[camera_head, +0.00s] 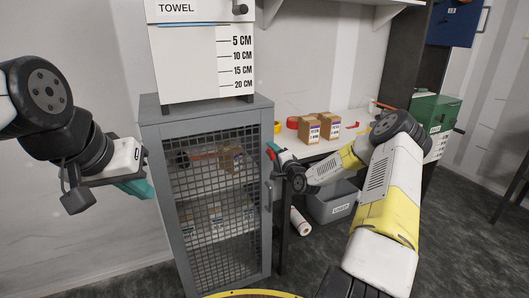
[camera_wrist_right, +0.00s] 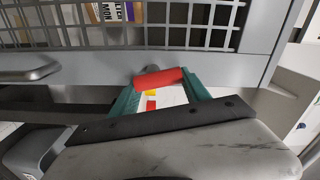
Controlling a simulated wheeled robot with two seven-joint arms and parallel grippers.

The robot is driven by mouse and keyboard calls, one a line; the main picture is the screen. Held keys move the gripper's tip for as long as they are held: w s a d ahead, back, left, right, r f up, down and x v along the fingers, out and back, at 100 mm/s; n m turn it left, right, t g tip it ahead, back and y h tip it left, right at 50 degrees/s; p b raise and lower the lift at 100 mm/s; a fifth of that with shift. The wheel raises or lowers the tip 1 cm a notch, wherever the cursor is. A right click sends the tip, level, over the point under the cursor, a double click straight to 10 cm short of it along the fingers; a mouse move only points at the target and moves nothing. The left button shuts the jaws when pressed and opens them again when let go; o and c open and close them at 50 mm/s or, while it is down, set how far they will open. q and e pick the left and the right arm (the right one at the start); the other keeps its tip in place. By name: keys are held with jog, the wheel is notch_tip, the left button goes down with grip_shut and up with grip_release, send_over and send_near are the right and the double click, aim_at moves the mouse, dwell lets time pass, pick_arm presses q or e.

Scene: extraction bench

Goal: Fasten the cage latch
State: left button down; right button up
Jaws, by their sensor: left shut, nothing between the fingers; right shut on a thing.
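The grey cage (camera_head: 158,190) stands in the centre of the head view, its mesh door (camera_head: 220,240) lying in the frame. The latch's red handle (camera_wrist_right: 160,78) is between the green fingers of my right gripper (camera_wrist_right: 163,88) in the right wrist view, in front of the cage's grey frame. My right gripper (camera_head: 273,150) is shut on this handle at the cage's upper right edge. The rest of the latch is mostly hidden. My left gripper (camera_head: 138,188) is shut and empty, left of the cage and apart from it.
A grey door handle (camera_head: 268,195) projects below the latch; it also shows in the wrist view (camera_wrist_right: 30,68). A towel dispenser (camera_head: 185,60) stands on the cage. Right of it, a bench holds small boxes (camera_head: 310,128), with a grey bin (camera_head: 332,205) below.

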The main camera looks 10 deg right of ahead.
jog(key=shift+d+f+m, duration=0.1)
jog(key=shift+d+m, duration=0.1)
jog(key=shift+m, duration=1.4)
jog(key=o, duration=1.4)
jog(key=v, duration=0.7)
jog(key=shift+s+d, duration=0.1)
jog(key=shift+s, duration=0.25)
